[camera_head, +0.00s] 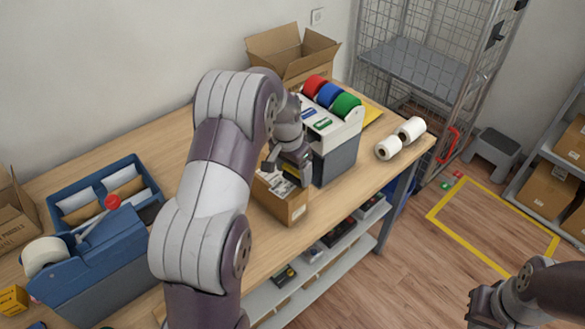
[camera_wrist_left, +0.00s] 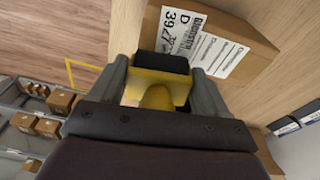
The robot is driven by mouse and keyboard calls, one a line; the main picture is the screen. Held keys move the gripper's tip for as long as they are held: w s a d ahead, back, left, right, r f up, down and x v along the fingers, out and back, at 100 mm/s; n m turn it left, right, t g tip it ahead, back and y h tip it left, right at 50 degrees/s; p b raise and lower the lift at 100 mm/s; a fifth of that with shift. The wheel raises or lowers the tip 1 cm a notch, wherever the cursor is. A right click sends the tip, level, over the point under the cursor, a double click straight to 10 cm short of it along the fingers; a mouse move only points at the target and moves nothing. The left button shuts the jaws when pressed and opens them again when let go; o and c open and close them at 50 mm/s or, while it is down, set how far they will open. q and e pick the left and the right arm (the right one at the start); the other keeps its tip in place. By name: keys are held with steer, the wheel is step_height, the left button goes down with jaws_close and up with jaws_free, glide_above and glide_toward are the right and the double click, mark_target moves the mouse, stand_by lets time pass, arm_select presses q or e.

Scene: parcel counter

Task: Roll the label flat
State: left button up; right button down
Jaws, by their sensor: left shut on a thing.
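The brown parcel box (camera_head: 290,209) stands near the front edge of the counter. Its white printed label (camera_wrist_left: 188,40) lies on the box's top face (camera_wrist_left: 245,38) and looks mostly flat in the left wrist view. My left gripper (camera_head: 297,176) is over the box, shut on a yellow roller tool (camera_wrist_left: 157,93) with a black roller (camera_wrist_left: 160,68). The roller overlaps the label's lower end in the left wrist view; I cannot tell whether it touches. My right gripper (camera_head: 484,306) is at the lower right, away from the counter; its jaw opening is unclear.
A grey-white dispenser (camera_head: 337,150) with red, blue and green rolls stands just behind the box. A blue tape dispenser (camera_head: 95,262) and blue tray (camera_head: 105,190) stand left. An open carton (camera_head: 290,55) is at the back.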

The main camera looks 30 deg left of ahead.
arm_select(q)
steer(key=shift+f+b, duration=0.35)
steer(key=shift+f, duration=0.25)
stand_by(0.3)
steer(key=shift+s+a, duration=0.15)
steer(key=shift+s, duration=0.8)
steer(key=shift+s+a+f, duration=0.1)
steer(key=shift+s+a, duration=0.1)
steer(key=shift+s, duration=0.7)
steer(key=shift+s, duration=0.1)
steer(key=shift+s+a, duration=0.1)
steer(key=shift+s, duration=0.1)
steer(key=shift+s+a, duration=0.1)
steer(key=shift+s, duration=0.45)
